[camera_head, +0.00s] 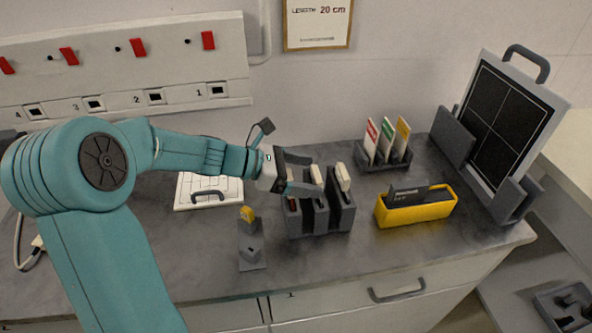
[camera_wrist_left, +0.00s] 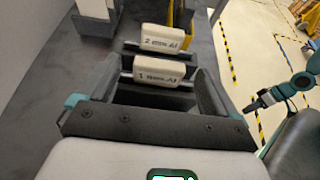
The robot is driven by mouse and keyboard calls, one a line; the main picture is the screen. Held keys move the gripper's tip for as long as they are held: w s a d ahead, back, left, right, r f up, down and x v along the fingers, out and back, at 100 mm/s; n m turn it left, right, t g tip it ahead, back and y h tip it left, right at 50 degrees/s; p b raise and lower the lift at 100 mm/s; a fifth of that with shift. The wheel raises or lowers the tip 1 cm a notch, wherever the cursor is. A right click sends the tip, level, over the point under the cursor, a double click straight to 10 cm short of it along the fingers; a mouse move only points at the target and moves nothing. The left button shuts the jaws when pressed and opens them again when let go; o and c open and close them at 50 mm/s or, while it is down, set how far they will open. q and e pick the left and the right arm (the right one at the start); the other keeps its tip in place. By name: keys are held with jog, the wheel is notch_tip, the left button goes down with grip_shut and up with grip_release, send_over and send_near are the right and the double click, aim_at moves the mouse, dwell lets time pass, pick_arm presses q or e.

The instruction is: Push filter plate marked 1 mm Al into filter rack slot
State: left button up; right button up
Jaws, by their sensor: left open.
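The dark grey filter rack (camera_head: 321,218) stands on the counter with upright slots. The white-topped plate marked 1 mm Al (camera_wrist_left: 158,72) stands upright in it; its pale top (camera_head: 317,175) sticks up above the rack walls. The plate marked 2 mm Al (camera_wrist_left: 165,38) stands behind it, its top (camera_head: 343,176) also raised. My left gripper (camera_head: 306,173) is open at the rack's upper left, its fingers either side of the 1 mm plate in the wrist view; contact cannot be told. My right gripper (camera_wrist_left: 257,103) shows small at the right of the wrist view, its jaws unclear.
A yellow bin (camera_head: 418,212) stands right of the rack, and a holder with colored cards (camera_head: 388,158) behind it. A small grey stand with a yellow knob (camera_head: 249,238) is at front left. A framed dark panel (camera_head: 505,125) stands at the right.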

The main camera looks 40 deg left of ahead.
pick_arm(q)
jog(key=v, duration=1.6)
jog(key=shift+a+r, duration=0.1)
jog(key=shift+r, duration=0.05)
